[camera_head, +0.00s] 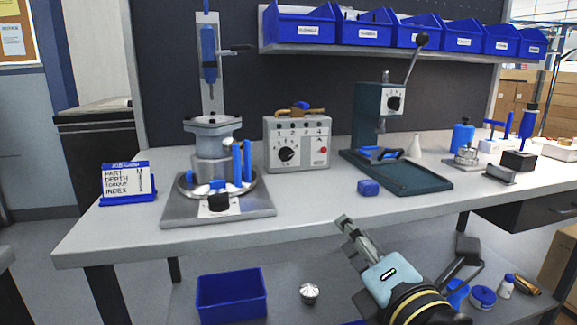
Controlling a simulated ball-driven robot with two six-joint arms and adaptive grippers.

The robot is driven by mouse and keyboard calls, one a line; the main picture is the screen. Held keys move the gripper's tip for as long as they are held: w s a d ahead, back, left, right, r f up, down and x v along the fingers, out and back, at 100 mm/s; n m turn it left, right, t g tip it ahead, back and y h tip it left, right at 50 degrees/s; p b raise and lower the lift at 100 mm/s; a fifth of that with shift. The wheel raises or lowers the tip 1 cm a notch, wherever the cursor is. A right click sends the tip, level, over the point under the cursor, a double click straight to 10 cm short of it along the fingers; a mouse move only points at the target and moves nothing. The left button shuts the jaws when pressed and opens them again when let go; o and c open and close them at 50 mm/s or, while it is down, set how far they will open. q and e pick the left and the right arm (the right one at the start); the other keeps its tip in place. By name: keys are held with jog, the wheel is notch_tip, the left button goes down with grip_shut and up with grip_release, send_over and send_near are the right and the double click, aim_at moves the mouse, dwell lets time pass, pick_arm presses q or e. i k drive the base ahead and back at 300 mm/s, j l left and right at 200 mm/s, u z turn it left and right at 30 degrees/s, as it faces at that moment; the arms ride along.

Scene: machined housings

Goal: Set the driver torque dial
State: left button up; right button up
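A grey control box (297,144) stands at the back of the bench with a black dial (287,155), a row of numbered marks above it and a red button (323,150). I cannot read the dial's setting. A blue driver (208,55) hangs upright on a column over a round fixture (214,165). A blue-edged job card (126,182) lists part, depth, torque and index. My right gripper (349,228) is low in front of the bench's front edge, pointing up and left, apart from the box. Whether its fingers are open is unclear. My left gripper is not in view.
A dark green press (398,178) with its own dial and a raised lever stands right of the box. A small blue block (368,187) lies in front of it. Blue bins (366,28) line the shelf above. Bench space before the box is clear.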

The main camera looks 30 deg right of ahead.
aim_at(286, 153)
jog(key=i+l, duration=0.2)
jog(key=i, duration=0.3)
jog(key=i+l, duration=0.15)
jog(key=i, duration=0.3)
